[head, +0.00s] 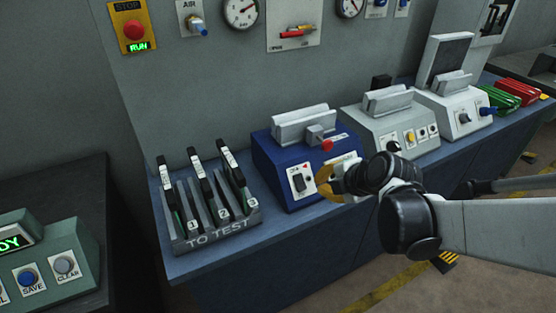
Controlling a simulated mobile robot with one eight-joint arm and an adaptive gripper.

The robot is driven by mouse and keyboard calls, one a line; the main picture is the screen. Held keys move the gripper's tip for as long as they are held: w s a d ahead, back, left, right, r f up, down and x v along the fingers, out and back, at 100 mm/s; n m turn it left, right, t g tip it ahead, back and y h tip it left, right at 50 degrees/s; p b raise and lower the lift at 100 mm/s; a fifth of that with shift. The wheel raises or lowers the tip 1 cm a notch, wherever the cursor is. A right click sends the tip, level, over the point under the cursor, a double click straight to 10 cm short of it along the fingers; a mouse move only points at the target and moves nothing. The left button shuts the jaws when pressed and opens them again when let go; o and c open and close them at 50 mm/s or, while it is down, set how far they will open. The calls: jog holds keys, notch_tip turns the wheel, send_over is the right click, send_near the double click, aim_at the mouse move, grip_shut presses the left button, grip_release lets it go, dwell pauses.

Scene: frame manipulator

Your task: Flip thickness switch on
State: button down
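A blue machine (270,150) stands on the bench in the middle of the head view. A black rocker switch (298,182) sits on a white panel on its front face. I cannot read its label or tell its position, so I cannot confirm it is the thickness switch. My gripper (319,184), with yellow fingers, is just right of this switch. The fingers look parted with nothing between them. Whether a fingertip touches the panel is unclear. My gripper and wrist hide the right part of the machine's front.
A red-knobbed lever (326,144) sticks out above my gripper. A "TO TEST" rack (218,235) with black-and-white pieces stands left. Two grey-white machines (365,125) (450,105) and red and green items (515,92) stand right. A green console (60,250) is at lower left.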

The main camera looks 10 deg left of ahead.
aim_at(300, 187)
jog(key=shift+d, duration=0.1)
jog(key=shift+d, duration=0.1)
jog(key=b+x, duration=0.5)
jog(key=x, duration=0.7)
jog(key=shift+w+f, duration=0.15)
jog(key=shift+f, duration=0.15)
jog(key=shift+w+a+f+b, duration=0.4)
jog(key=shift+w+b, duration=0.05)
jog(key=shift+b, duration=0.05)
jog(key=shift+f, duration=0.1)
